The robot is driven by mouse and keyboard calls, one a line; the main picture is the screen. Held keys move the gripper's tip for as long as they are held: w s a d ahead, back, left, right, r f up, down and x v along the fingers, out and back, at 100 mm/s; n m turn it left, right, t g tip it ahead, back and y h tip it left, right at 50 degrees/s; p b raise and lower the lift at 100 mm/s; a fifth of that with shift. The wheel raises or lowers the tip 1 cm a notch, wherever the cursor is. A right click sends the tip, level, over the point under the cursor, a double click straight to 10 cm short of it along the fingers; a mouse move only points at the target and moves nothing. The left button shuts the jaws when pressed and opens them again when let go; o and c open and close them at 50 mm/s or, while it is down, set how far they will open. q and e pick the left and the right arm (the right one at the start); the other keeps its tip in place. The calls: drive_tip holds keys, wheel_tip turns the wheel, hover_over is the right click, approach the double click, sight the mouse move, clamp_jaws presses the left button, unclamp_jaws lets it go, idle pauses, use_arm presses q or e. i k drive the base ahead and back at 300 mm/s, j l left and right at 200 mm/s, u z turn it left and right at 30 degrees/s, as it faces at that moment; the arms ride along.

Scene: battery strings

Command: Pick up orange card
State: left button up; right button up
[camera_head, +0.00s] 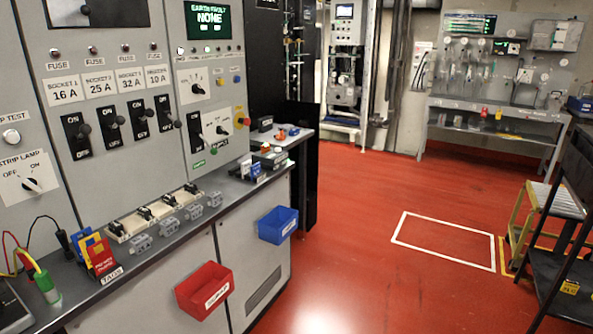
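Several cards stand in a rack marked TAGS on the grey counter ledge at the lower left. The front card (102,258) is red to orange-red with small print, and I cannot tell whether it is the orange card. A yellow card (89,242) and a blue card (78,238) stand behind it, partly overlapped. No other clearly orange card shows. Neither of my grippers is in view.
Red (205,290) and blue (278,225) bins hang on the counter front. A row of fuse holders (155,216) and coloured leads (35,270) flank the cards. The red floor is clear; a yellow step stool (520,225) and black cart (560,290) stand right.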

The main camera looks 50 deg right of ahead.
sight(265, 147)
drive_tip(key=z, duration=1.2)
